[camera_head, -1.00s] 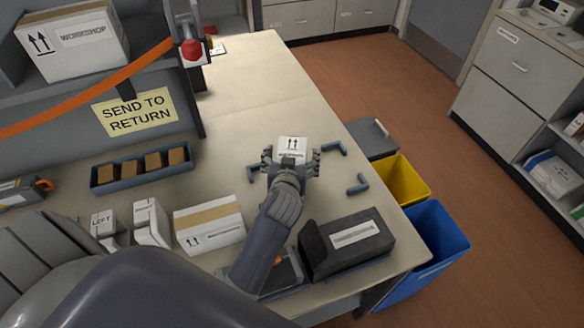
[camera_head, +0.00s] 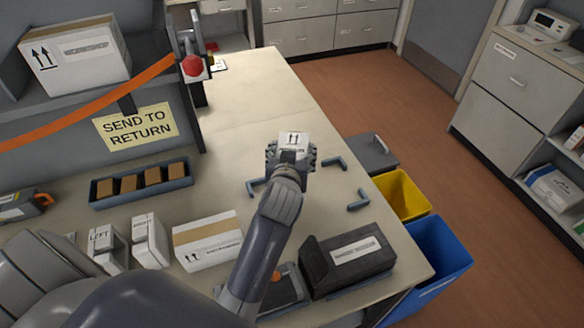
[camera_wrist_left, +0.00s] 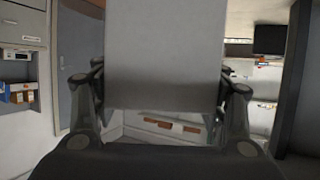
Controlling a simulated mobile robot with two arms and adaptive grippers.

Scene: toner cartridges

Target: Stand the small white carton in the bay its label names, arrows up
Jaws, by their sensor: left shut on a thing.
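The small white carton (camera_head: 295,139) is held over the table with a label showing two black arrows that point up in the head view. The smaller print under the arrows is too small to read. My left gripper (camera_head: 291,153) is shut on it, with the fingers at its left and right sides. In the left wrist view a plain grey-white face of the carton (camera_wrist_left: 165,50) fills the upper middle between the fingers. Blue corner brackets (camera_head: 357,198) mark an area on the table just right of and below the gripper. My right gripper is not in view.
White upright boxes (camera_head: 150,242), one reading LEFT (camera_head: 103,243), and a larger carton (camera_head: 208,240) stand at the front left. A blue tray (camera_head: 140,186) holds brown blocks. A black box (camera_head: 347,262) is at front right. Yellow (camera_head: 402,195) and blue (camera_head: 440,255) bins stand beyond the table edge.

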